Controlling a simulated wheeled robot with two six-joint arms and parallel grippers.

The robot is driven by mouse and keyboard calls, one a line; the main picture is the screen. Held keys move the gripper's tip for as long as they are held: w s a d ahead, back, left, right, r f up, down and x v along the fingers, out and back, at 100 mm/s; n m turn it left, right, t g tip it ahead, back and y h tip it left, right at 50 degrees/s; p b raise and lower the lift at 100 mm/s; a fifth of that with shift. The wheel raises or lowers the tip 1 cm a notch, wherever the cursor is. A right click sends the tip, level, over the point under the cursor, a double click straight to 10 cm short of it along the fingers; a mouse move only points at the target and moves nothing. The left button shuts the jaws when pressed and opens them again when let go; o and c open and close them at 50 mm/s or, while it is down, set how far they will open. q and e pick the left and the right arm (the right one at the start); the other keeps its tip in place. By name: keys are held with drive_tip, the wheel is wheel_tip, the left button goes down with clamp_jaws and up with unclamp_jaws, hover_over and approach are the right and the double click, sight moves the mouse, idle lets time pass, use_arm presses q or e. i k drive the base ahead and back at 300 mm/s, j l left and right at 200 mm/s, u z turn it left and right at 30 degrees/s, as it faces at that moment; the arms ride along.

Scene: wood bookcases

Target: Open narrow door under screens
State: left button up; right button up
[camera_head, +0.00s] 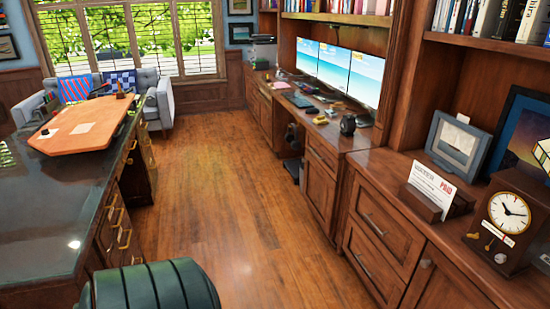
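Three screens (333,70) stand side by side on the long wooden desk counter (320,125) along the right wall. Below the counter, near the screens' closer end, a narrow wooden door (318,190) sits under a small drawer front (321,155). The door looks shut, flush with the cabinet front. I see it at a steep angle from some distance, and its handle is too small to make out. Neither of my grippers is in view.
A clear wood floor aisle (215,190) runs between the dark-topped desk (50,220) and the right-hand cabinets. A dark green chair back (155,288) stands close in front. Wide drawers (380,230) and a clock (507,215) are at right; a grey sofa (150,90) is far back.

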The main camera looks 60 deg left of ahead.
sight(320, 189)
drive_tip(key=u, duration=1.55)
drive_tip(key=z, duration=0.25)
drive_tip(key=i+j+z, duration=0.75)
drive_tip(key=k+j, duration=0.05)
